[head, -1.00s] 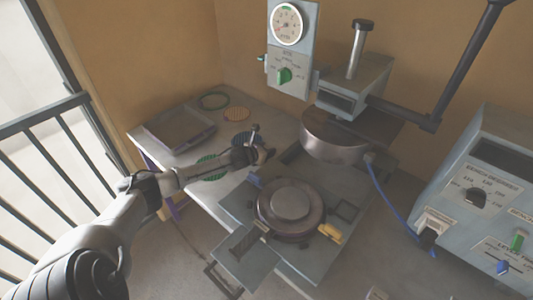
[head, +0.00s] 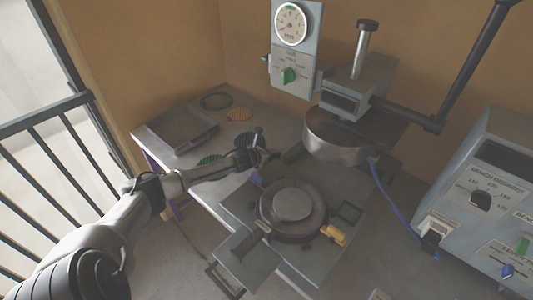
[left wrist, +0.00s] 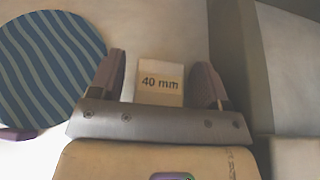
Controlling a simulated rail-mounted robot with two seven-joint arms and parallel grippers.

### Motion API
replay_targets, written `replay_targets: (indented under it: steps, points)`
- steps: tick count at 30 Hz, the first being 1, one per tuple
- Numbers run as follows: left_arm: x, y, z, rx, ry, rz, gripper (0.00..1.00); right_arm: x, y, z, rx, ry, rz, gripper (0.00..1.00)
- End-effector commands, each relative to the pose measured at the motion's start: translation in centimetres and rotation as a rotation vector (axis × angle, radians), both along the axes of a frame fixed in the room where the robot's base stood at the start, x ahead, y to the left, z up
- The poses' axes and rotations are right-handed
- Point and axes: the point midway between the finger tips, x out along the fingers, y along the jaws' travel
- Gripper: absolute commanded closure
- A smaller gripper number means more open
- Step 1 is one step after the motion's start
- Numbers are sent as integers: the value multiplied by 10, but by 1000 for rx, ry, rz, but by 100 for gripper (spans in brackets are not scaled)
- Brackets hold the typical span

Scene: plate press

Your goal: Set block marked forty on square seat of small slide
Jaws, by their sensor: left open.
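The block marked "40 mm" (left wrist: 160,88) is a small pale block in the left wrist view. My left gripper (left wrist: 161,70) is open, with one dark finger on each side of the block and visible gaps between. In the head view my left gripper (head: 266,155) is over the table, just behind the press base; the block cannot be made out there. My right gripper is not in view.
A blue striped disc (left wrist: 48,70) lies left of my fingers in the wrist view. The press head (head: 338,135) hangs right of my gripper. A grey slide plate (head: 247,258) extends in front.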

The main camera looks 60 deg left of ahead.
Motion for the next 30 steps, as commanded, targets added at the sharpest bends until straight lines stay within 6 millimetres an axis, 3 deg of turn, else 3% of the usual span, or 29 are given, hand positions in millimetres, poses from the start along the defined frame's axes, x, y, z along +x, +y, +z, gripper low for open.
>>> replay_targets:
  steps: [8,21,30]
  points:
    - [-16,-5,9,1,3,-2,30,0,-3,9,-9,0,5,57]
    - [-69,-21,33,0,3,-1,30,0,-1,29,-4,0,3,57]
    - [-96,-29,44,-1,2,0,30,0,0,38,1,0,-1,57]
